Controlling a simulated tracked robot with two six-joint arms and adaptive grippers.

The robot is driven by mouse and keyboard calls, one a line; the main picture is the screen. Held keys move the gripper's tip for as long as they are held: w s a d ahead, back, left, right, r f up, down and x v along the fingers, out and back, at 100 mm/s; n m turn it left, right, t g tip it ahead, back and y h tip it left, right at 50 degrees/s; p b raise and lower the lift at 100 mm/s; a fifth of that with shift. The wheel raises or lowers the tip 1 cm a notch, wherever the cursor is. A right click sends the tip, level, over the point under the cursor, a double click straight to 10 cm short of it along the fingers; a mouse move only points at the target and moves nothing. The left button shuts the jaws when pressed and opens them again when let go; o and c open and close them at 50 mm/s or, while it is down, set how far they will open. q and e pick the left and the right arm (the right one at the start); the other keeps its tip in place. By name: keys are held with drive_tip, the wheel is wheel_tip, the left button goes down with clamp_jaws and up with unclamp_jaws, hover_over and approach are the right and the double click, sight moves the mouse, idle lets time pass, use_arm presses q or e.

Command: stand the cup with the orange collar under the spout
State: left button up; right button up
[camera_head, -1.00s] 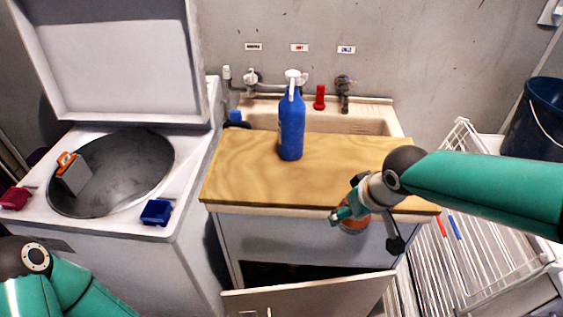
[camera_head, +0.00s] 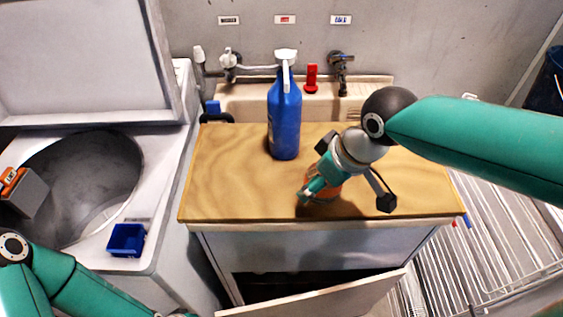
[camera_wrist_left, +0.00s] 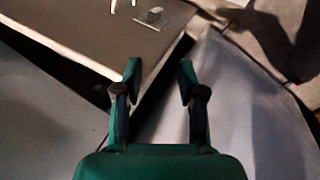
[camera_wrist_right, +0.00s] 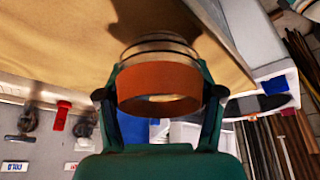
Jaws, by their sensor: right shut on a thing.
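My right gripper (camera_head: 316,182) is shut on the cup with the orange collar (camera_head: 328,190). The cup is over the front middle of the wooden board, right of the blue spray bottle; I cannot tell whether it touches the board. In the right wrist view the orange collar (camera_wrist_right: 158,88) sits between the fingers, with the clear cup body beyond it. At the sink behind, a left tap (camera_head: 229,60) has a pipe reaching right behind the bottle, and a right tap (camera_head: 342,72) points down. My left gripper (camera_wrist_left: 157,82) is open and empty, low at the left.
The blue spray bottle (camera_head: 285,122) stands on the wooden board (camera_head: 225,185), in front of the sink (camera_head: 238,104). A red object (camera_head: 311,79) stands at the sink's back. The open washer (camera_head: 130,245) is left, a wire rack (camera_head: 440,265) right. A cabinet door (camera_head: 320,297) hangs open below.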

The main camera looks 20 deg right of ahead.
drive_tip(key=p, duration=0.2)
hover_over(278, 173)
drive_tip(key=s, duration=0.1)
drive_tip(key=shift+s+d, duration=0.1)
drive_tip(key=shift+d, duration=0.2)
drive_tip(key=shift+f, duration=1.8)
drive_tip(key=shift+f+b, duration=0.1)
drive_tip(key=shift+b, duration=0.2)
drive_tip(key=o, duration=0.9)
drive_tip(key=shift+o, duration=0.2)
